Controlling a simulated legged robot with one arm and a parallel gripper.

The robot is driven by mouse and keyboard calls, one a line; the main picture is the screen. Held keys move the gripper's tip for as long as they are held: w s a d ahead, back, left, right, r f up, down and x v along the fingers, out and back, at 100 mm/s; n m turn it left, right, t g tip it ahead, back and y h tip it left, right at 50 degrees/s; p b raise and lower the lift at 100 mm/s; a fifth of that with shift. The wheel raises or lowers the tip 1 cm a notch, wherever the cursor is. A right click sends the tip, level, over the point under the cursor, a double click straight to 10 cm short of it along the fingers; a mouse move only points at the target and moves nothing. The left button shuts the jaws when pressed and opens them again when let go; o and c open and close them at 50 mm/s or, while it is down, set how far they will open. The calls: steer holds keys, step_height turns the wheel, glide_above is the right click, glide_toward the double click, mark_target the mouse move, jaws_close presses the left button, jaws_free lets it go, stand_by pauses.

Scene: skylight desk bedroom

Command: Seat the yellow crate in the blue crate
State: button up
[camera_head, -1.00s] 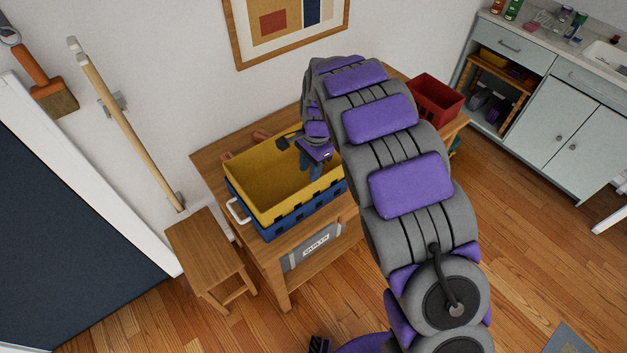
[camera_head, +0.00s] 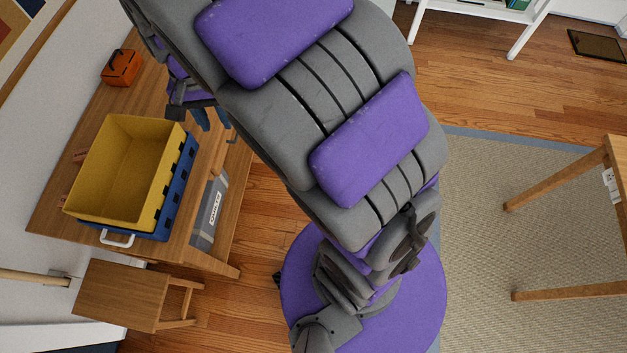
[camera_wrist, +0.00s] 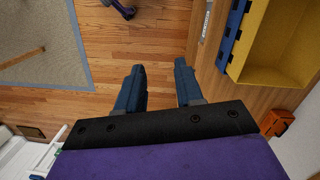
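The yellow crate (camera_head: 125,165) is open-topped and empty. It sits in the blue crate (camera_head: 178,180), whose slotted side shows below the yellow rim; I cannot tell whether it is fully down. A white handle sticks out at the blue crate's near end. Both stand on a wooden table (camera_head: 50,220). In the wrist view, the yellow crate (camera_wrist: 285,45) and blue crate (camera_wrist: 236,25) show at upper right. My gripper (camera_head: 213,118) is beside the crates, past their right side and apart from them. Its two blue fingers (camera_wrist: 160,88) are spread with nothing between them.
An orange toolbox (camera_head: 121,68) stands on the table behind the crates. A wooden stool (camera_head: 120,295) stands at the table's near end. A grey labelled box (camera_head: 210,208) is on the lower shelf. Open wood floor (camera_head: 250,215) lies right of the table.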

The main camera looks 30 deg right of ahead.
steer(key=s+d+r+n, duration=0.1)
steer(key=s+d, duration=0.3)
steer(key=s, duration=0.8)
steer(key=s+d+r+n, duration=0.1)
steer(key=s+d+n, duration=0.3)
steer(key=s, duration=0.8)
steer(key=shift+s+d+r+g, duration=0.15)
steer(key=shift+s+d+g, duration=0.2)
steer(key=shift+d, duration=0.15)
